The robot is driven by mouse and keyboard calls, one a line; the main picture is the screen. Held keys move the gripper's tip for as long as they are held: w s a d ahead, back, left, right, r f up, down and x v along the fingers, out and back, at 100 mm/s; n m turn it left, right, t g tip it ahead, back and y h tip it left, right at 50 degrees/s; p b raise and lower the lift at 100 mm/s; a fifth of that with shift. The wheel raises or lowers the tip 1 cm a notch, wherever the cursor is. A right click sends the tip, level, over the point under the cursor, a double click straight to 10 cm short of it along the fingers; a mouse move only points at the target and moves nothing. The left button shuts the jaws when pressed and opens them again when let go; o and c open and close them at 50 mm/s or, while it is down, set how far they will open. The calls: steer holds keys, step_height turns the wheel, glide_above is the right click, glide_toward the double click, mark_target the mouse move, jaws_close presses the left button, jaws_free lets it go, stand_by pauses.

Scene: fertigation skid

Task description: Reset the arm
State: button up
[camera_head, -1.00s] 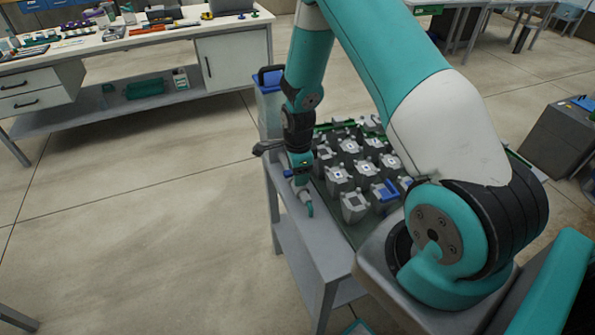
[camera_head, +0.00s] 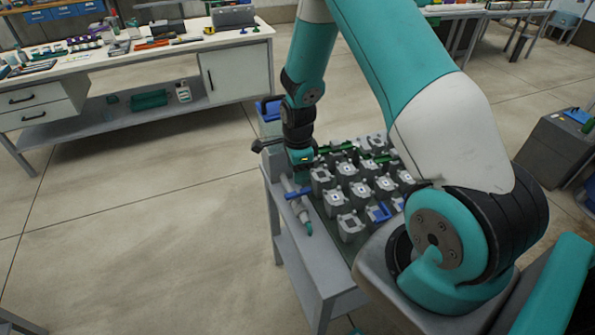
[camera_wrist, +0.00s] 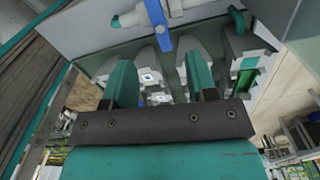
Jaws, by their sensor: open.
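My gripper (camera_head: 300,168) points down over the left edge of the grey skid (camera_head: 318,268), just behind a blue lever (camera_head: 298,192) on a pale pipe fitting with a green tip (camera_head: 309,229). In the wrist view my gripper (camera_wrist: 158,72) has its two green fingers apart, with nothing held between them. The blue lever (camera_wrist: 158,28) shows beyond the fingers, apart from them. Grey valve blocks (camera_head: 350,225) stand in rows on the skid to the right of my gripper. The fingertips are hard to make out in the head view.
A blue-topped container (camera_head: 268,112) stands at the skid's back left corner. A workbench (camera_head: 225,40) with tools is at the back left. A dark grey cabinet (camera_head: 550,145) stands at the right. The floor left of the skid is clear.

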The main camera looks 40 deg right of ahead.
stand_by(0.4)
steer(key=s+a+r+n+y, duration=0.1)
steer(key=s+a+r+n, duration=0.2)
steer(key=a+r+n, duration=0.6)
steer(key=s+a+r+n+y, duration=0.1)
steer(key=s+a+r+n, duration=0.2)
steer(key=a+r+n, duration=0.5)
steer(key=s+a+r+n+y, duration=0.1)
steer(key=s+a+r+n, duration=0.1)
steer(key=s+r+n, duration=0.3)
steer(key=s+a+r+n+y, duration=0.1)
steer(key=s+a+r+n, duration=0.2)
steer(key=s+r+n, duration=0.3)
steer(key=s, duration=0.4)
steer(key=shift+r+n, duration=0.3)
steer(key=shift+r, duration=0.05)
steer(key=shift+a, duration=0.1)
